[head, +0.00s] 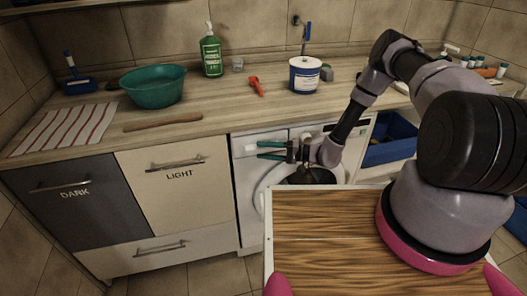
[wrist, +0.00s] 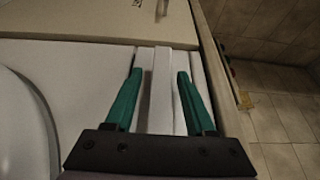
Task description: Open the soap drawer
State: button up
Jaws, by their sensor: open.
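The white washing machine (head: 250,205) stands under the counter, right of the laundry bins. Its soap drawer (head: 243,150) appears to be at the upper left of its front, partly behind my fingers. My gripper (head: 259,149) is open in front of this area, its green fingers pointing left. In the wrist view, my open gripper (wrist: 160,72) has one finger on each side of a raised white strip (wrist: 161,95), which looks like the drawer's handle. A gap shows on both sides of the strip; contact cannot be told. The drawer looks shut.
The round washer door (wrist: 18,125) is beside the strip. The light bin (head: 170,190) stands left of the machine. A wooden worktop (head: 310,225) is in front of me. Blue crates (head: 390,150) sit to the right. The counter (head: 190,120) overhangs above.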

jog(key=shift+a, duration=0.25)
grip_shut()
jog(key=shift+s+d+f, duration=0.1)
jog(key=shift+s+f, duration=0.05)
jog(key=shift+f, duration=0.05)
dwell(1.1)
